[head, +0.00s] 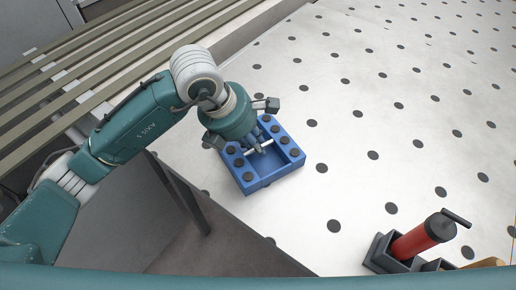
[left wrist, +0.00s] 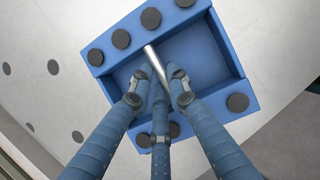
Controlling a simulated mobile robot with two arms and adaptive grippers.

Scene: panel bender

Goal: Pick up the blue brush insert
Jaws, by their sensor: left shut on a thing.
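The blue brush insert (head: 265,182) is a shallow blue block with black round studs along two sides and a recess between them. It is at the white dotted table surface, below my left gripper (head: 260,149). In the left wrist view the insert (left wrist: 197,50) fills the upper middle, with a pale metal bar (left wrist: 155,64) across its recess. My left gripper's three fingers reach into the recess and are shut on the insert at this bar. The fingers hide part of the bar. I cannot tell whether the insert is lifted. My right gripper is not in view.
Slatted rails (head: 100,55) lie at the upper left. The dotted white table (head: 400,70) is clear to the right and behind.

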